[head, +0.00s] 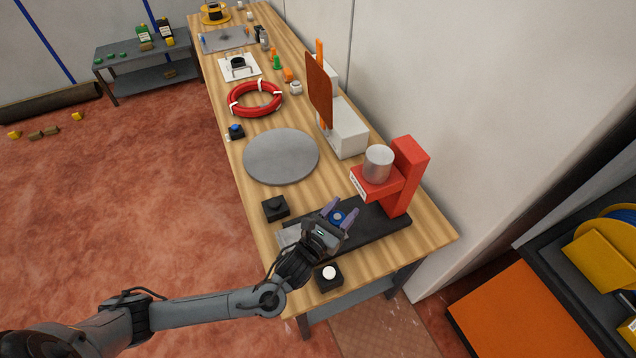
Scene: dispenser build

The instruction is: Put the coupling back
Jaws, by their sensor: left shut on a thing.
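My left gripper (338,209) reaches in from the lower left and is over the black base plate of the red dispenser. Its two fingers are closed on a small round blue piece (337,217), which looks like the coupling; the gripper's body hides part of it. I cannot tell whether the piece touches the base plate (381,222). The red dispenser stand (406,172) rises at the plate's right end, with a silver cylinder (378,164) upright on its arm. My right gripper is not in view.
A black block with a white button (329,275) stands near the bench's front end, close to my arm. Another black block (275,207) and a grey disc (281,156) lie left and behind. A white box (344,130) and a red ring (254,99) are farther back.

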